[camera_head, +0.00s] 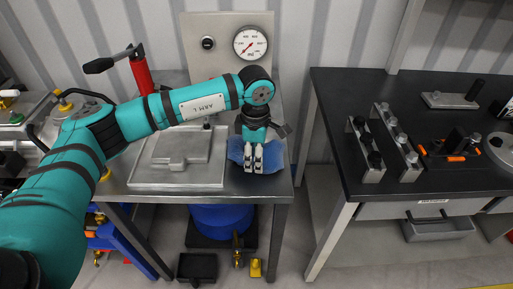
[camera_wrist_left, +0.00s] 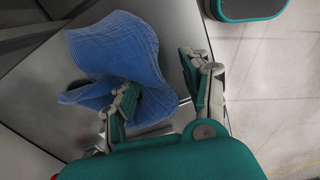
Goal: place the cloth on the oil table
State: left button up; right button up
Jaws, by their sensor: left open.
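A blue cloth (camera_head: 272,157) lies crumpled on the right end of the grey metal oil table (camera_head: 272,187), the one with the gauge panel behind it. My left gripper (camera_head: 254,168) is over the cloth, fingers pointing down. In the left wrist view the cloth (camera_wrist_left: 120,55) spreads on the metal top, near the table's edge. There my left gripper (camera_wrist_left: 160,100) is open, with one finger over the cloth and the other beside its right side. Whether the fingers touch the cloth I cannot tell. My right gripper is not in view.
A shallow metal tray (camera_head: 150,183) sits left of the cloth. A pressure gauge (camera_head: 250,43) and a red hand pump (camera_head: 141,75) stand behind. Across a gap, a dark workbench (camera_head: 335,105) holds metal blocks (camera_head: 366,150). A blue drum (camera_head: 222,217) is below the table.

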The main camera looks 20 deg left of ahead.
pick_arm(q)
notch_tip(320, 180, up, 7)
jog(key=s+p, duration=0.2)
jog(key=p, duration=0.1)
jog(key=shift+s+d+f, duration=0.2)
jog(key=shift+s+d, duration=0.15)
jog(key=shift+d, duration=0.05)
jog(key=shift+w, duration=0.3)
jog(key=c, duration=0.4)
jog(key=w, duration=0.6)
jog(key=shift+w+a+f, duration=0.25)
jog(key=shift+a+f, duration=0.05)
jog(key=shift+a, duration=0.05)
grip_shut()
notch_tip(320, 180, down, 3)
jog(key=shift+r, duration=0.1)
